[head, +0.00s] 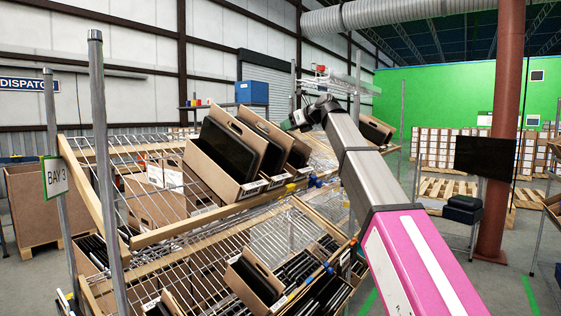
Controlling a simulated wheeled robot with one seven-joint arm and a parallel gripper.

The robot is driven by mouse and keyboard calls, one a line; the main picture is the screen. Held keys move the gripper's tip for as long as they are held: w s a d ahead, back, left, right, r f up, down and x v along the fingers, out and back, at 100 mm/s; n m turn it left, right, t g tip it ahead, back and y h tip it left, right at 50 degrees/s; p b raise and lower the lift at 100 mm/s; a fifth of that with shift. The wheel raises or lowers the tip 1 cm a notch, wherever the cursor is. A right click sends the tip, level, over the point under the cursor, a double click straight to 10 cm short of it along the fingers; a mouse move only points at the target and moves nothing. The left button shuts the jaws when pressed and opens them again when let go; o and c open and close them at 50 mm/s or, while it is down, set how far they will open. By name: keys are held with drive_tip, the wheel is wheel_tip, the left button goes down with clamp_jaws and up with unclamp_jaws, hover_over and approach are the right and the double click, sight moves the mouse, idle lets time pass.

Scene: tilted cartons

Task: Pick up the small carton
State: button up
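Several open brown cartons holding dark flat items lean on a tilted wire rack. On the upper shelf, the front carton (204,168) is the largest in view, with another carton (247,119) close behind it. A further carton (375,132) sits to the right, beyond my arm. On the lower shelf, a carton (244,287) stands left of more filled cartons. I cannot tell which one is the small carton. My gripper (298,119) is at the far end of my arm, above and behind the upper cartons. Its fingers are too small to make out.
The rack's upper shelf edge (190,228) and metal posts (104,150) stand close in front. A blue bin (252,92) is behind the rack. A red-brown column (503,130) and a black screen (485,156) stand at right. Wooden pallets (445,188) lie on the floor beyond.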

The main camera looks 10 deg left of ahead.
drive_tip(key=x, duration=0.3)
drive_tip(key=shift+f, duration=0.15)
clamp_jaws()
drive_tip(key=shift+r, duration=0.2)
